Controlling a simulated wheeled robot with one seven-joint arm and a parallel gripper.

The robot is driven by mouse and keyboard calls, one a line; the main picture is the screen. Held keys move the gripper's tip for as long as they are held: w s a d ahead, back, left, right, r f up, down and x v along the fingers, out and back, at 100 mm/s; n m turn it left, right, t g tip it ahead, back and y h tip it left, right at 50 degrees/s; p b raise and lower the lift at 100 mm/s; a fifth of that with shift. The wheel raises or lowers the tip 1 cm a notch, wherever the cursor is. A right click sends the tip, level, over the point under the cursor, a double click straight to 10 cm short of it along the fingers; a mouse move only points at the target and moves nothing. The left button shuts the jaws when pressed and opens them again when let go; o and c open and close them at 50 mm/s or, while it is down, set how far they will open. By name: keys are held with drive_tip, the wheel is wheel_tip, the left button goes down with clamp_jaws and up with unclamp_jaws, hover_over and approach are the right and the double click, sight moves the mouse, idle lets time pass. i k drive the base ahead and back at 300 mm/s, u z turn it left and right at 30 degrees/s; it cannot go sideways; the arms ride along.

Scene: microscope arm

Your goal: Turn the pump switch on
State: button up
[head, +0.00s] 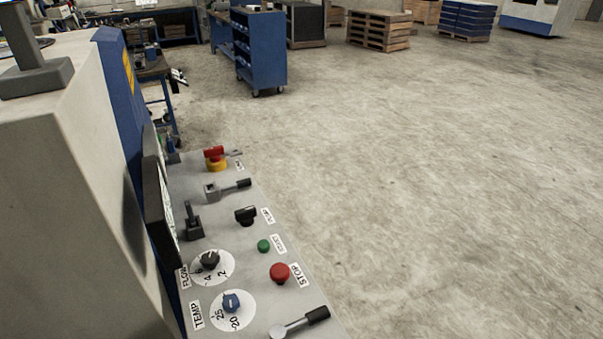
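A sloping grey control panel (208,228) runs along the side of a machine at the lower left. A black rotary switch (245,215) sits near its middle, with a small white label (267,215) at its right that seems to read PUMP, though the print is too small to be sure. The switch's handle lies roughly across the panel; I cannot tell its on or off setting. My gripper is not in view.
The panel also carries a green button (263,246), a red STOP button (280,273), FLOW (210,260) and TEMP (232,301) dials, a red-and-yellow switch (215,158) and several levers. A dark screen edge (160,205) stands at its left. Open concrete floor (430,200) lies right.

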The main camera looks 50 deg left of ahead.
sight(245, 216)
drive_tip(key=i, duration=2.2)
drive_tip(key=u, duration=2.85)
drive_tip(key=i, duration=1.55)
drive_tip(key=u, duration=3.1)
